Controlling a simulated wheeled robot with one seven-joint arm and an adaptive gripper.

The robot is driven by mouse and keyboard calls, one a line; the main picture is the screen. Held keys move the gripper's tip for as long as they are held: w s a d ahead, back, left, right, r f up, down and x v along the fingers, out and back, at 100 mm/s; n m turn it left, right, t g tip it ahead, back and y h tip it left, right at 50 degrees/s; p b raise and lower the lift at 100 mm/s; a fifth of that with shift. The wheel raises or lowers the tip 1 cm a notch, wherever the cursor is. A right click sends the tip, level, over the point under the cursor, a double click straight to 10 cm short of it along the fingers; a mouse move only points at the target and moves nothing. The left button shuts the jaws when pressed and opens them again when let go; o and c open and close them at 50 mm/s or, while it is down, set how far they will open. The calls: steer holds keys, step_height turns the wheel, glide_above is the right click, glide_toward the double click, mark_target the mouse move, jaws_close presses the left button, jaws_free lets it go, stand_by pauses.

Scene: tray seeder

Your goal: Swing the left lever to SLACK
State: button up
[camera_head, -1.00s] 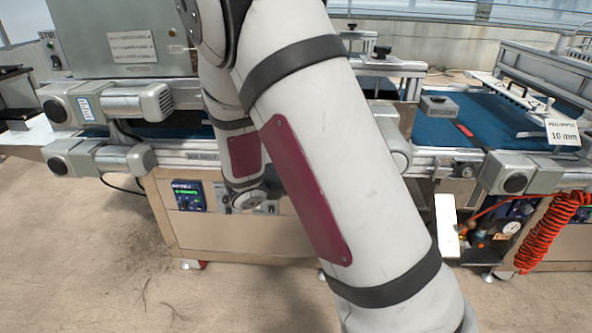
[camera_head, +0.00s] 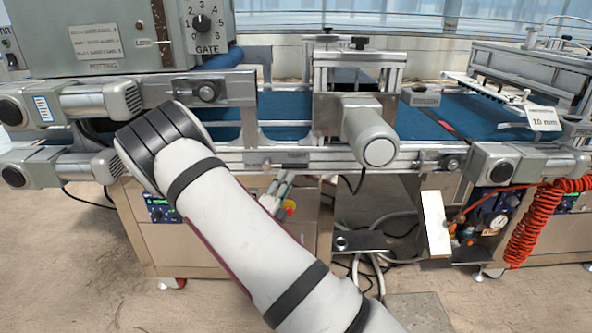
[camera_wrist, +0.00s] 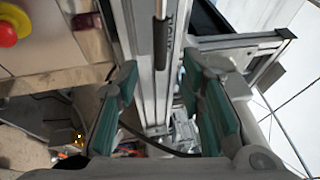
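In the wrist view a thin metal lever with a dark grip (camera_wrist: 161,45) lies along a pale rail, beside partly readable lettering that looks like TIGHT. My gripper (camera_wrist: 159,72) is open, with its green-padded fingers wide apart. The end of the dark grip appears between the fingertips, touching neither pad; I cannot tell the depth gap. In the head view small labels sit on the front rail (camera_head: 231,158), too small to read surely.
A red and yellow stop button (camera_wrist: 8,30) is at the wrist view's upper left; it also shows beside my arm in the head view (camera_head: 290,207). A grey motor (camera_head: 372,130) juts forward. A red coiled hose (camera_head: 528,222) hangs at the right.

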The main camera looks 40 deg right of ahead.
mark_target(295, 168)
steer(key=b+x, duration=0.2)
steer(key=x, duration=0.7)
steer(key=shift+r, duration=0.1)
jaws_close()
